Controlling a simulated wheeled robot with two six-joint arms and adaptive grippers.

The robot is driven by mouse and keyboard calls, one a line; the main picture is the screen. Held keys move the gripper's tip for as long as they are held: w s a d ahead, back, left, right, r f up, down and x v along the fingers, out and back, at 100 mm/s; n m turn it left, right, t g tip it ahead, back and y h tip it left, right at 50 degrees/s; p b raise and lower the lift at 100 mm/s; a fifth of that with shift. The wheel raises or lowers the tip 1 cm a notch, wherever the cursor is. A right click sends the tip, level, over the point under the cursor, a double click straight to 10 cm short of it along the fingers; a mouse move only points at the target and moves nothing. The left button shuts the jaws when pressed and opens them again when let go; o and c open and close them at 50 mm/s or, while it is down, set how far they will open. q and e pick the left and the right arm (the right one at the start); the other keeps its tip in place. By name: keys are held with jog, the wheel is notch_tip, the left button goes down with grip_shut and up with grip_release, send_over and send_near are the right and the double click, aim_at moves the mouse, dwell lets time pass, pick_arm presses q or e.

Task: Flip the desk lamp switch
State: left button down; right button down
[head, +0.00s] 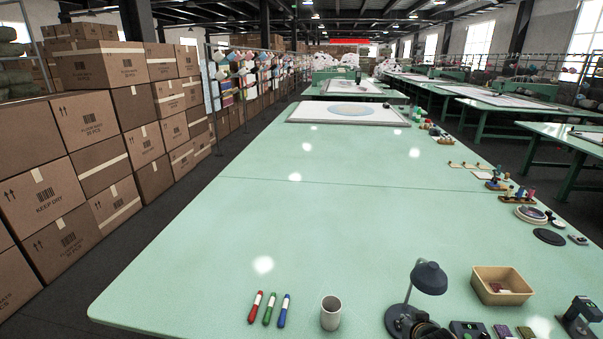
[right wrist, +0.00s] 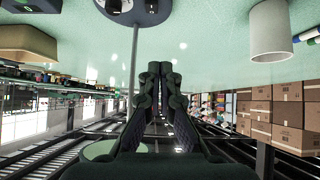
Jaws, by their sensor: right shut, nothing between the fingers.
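The desk lamp (head: 430,277) is dark grey, with a thin stem and a round base (head: 397,318), near the front edge of the green table (head: 250,225). In the right wrist view, which is upside down, its base (right wrist: 122,10) is at the top and its grey stem (right wrist: 134,58) runs down. My right gripper (right wrist: 160,72) is shut and empty, pointing forward beside the stem in that view. In the head view a dark part of it (head: 428,331) shows at the bottom edge, by the lamp base. My left gripper is not in view.
A white cup (head: 330,313) stands left of the lamp, with red, green and blue markers (head: 269,309) beyond it. A tan bin (head: 502,284) is to the right. Small dark items line the front edge right of the lamp. The table's middle is clear.

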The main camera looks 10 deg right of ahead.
jog(key=s+a+n+g, duration=0.1)
jog(key=s+a+g, duration=0.15)
jog(key=s, duration=0.45)
jog(key=s+a+n+g+y, duration=0.1)
jog(key=s+a, duration=0.3)
jog(key=s, duration=0.3)
jog(key=s+a+n+g, duration=0.1)
jog(key=s+a+g, duration=0.15)
jog(key=s, duration=0.45)
jog(key=s+d+f+g+b, duration=0.1)
jog(key=s+f, duration=0.1)
jog(key=f, duration=1.3)
jog(key=s+d+f+b, duration=0.1)
jog(key=s+f, duration=0.1)
jog(key=f, duration=1.4)
jog(key=s+d+f+g+b, duration=0.1)
jog(key=s+f, duration=1.3)
jog(key=s, duration=0.3)
jog(key=shift+s+f+m, duration=0.25)
jog(key=shift+f+m, duration=0.05)
jog(key=shift+f, duration=0.05)
